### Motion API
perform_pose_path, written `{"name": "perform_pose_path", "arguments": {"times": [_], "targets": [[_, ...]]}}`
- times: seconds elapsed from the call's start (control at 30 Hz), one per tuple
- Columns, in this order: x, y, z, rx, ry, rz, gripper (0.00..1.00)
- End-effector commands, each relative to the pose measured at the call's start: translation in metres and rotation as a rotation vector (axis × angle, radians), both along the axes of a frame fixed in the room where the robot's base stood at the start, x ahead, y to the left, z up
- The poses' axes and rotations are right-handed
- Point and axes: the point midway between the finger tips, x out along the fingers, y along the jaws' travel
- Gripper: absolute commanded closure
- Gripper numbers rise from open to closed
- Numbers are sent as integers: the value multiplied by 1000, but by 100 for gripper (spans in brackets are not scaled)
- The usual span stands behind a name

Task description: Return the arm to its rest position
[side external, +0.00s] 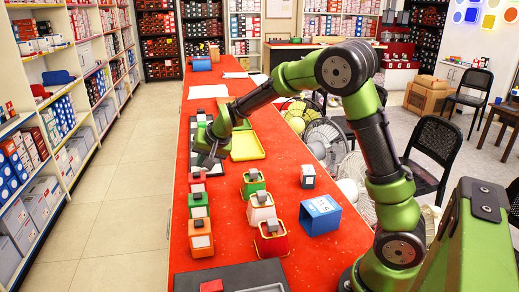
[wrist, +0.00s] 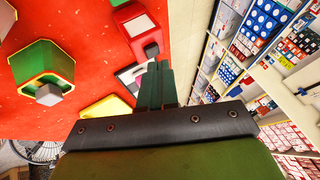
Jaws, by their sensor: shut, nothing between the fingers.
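My gripper (side external: 208,158) is at the far end of my outstretched green arm, low over the left part of the red table (side external: 240,240). In the wrist view my gripper (wrist: 158,66) has its two green fingers together, with nothing between them. A grey and white item (wrist: 132,74) lies close to the fingertips; I cannot tell whether they touch it. A red box with a dark block on it (wrist: 137,28) stands just beyond.
A yellow tray (side external: 247,146) lies right of my gripper. Nearer are a green box (side external: 252,184), an orange box (side external: 200,238), a red box (side external: 270,240) and a blue box (side external: 320,214). Shelves (side external: 45,130) line the left wall, past an open floor aisle (side external: 130,180).

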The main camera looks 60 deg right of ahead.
Motion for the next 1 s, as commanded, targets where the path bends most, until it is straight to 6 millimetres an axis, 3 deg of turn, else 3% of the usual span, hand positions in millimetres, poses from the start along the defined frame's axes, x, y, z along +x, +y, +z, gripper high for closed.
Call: {"name": "perform_pose_path", "arguments": {"times": [0.3,0.5,0.6,0.77,1.0], "targets": [[-136,56,47,45,118,256,100],[-227,81,68,14,118,404,100],[-260,87,72,-16,98,446,100],[-286,90,80,-58,36,465,100],[-290,89,92,-75,-17,458,100]]}}
